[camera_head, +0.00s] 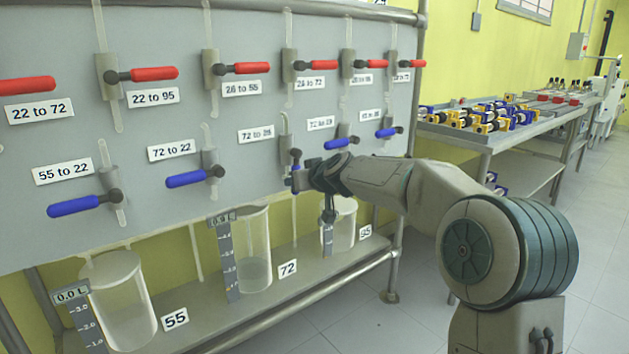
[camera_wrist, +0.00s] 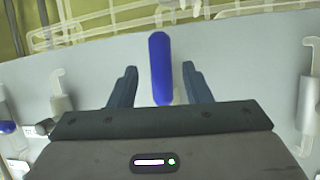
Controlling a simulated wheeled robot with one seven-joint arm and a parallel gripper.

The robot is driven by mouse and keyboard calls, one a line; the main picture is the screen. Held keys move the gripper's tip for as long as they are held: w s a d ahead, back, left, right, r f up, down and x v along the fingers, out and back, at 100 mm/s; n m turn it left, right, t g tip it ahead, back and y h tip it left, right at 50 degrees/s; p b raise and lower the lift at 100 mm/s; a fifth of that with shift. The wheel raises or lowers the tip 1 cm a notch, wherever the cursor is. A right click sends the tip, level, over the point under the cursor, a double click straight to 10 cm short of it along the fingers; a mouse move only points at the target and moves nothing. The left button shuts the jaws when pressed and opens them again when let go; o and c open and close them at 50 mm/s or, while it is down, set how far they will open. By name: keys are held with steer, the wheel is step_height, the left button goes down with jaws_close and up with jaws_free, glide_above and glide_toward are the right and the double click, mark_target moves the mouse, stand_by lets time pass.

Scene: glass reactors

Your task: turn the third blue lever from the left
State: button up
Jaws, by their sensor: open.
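The third blue lever (camera_wrist: 160,68) from the left shows in the wrist view as an upright blue handle between the fingers of my gripper (camera_wrist: 160,86). The fingers are open, with a gap on each side of the handle. In the head view, my gripper (camera_head: 297,181) is at the panel, just below this lever's dark pivot knob (camera_head: 296,154), and hides most of the handle. The first blue lever (camera_head: 75,206) and second blue lever (camera_head: 187,179) lie to the left. The fourth (camera_head: 338,143) and fifth (camera_head: 388,132) lie to the right. These four point left, close to horizontal.
Red levers (camera_head: 150,74) line the upper row of the grey panel (camera_head: 230,115). Glass vessels (camera_head: 124,300) stand on the shelf below, one of them (camera_head: 343,225) close beneath my gripper. A metal frame post (camera_head: 414,90) edges the panel at right. A table (camera_head: 500,135) stands further back.

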steer(key=b+v, duration=0.1)
steer(key=v, duration=0.8)
steer(key=shift+b, duration=0.3)
steer(key=shift+a, duration=0.1)
stand_by(0.7)
